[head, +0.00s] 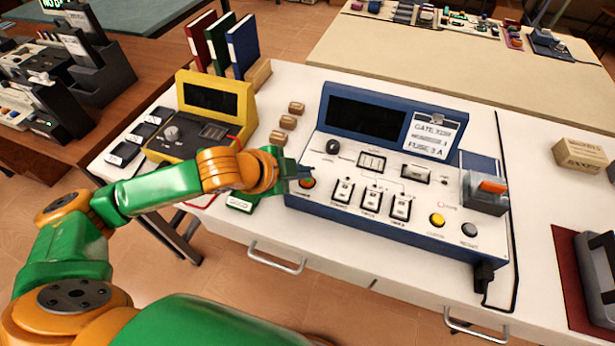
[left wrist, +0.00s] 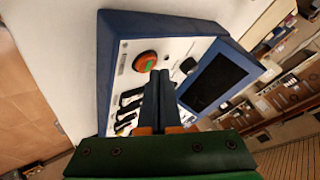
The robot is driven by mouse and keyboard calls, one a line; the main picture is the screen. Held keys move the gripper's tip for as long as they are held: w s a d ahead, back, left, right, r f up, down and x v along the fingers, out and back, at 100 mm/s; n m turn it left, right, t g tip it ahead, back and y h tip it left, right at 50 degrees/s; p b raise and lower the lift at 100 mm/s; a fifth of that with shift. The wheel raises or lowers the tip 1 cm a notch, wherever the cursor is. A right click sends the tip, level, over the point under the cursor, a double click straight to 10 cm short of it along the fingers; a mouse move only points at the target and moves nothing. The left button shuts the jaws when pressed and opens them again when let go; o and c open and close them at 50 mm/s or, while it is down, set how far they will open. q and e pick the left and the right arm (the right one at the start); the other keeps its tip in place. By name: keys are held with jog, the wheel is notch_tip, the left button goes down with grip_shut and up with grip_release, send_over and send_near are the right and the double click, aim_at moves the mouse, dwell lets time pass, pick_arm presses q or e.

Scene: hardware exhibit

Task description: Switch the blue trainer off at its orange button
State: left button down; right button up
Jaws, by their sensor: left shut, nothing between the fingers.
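The blue trainer (head: 385,232) stands on the white bench in the middle of the head view, with a white sloping panel and a dark display. Its round orange button (head: 307,183) is at the panel's left front corner. In the left wrist view the orange button (left wrist: 145,61) shows a green patch in its middle. My left gripper (head: 305,174) is shut and empty, its tips just by the orange button. In the left wrist view its fingers (left wrist: 160,76) point past the button, close beside it; I cannot tell whether they touch anything. My right gripper is not in view.
A yellow instrument (head: 215,95) stands left of the trainer, with small wooden blocks (head: 287,122) between them. The panel also has switches, a yellow button (head: 437,219) and a grey box with an orange lever (head: 493,187). A black cable runs down the trainer's right side.

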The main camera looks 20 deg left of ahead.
aim_at(302, 183)
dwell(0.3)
pick_arm(q)
jog(key=shift+f, duration=0.5)
jog(key=shift+r+p, duration=0.55)
jog(key=shift+p, duration=0.3)
notch_tip(302, 183, up, 6)
jog(key=p, duration=0.7)
jog(key=shift+r, duration=0.15)
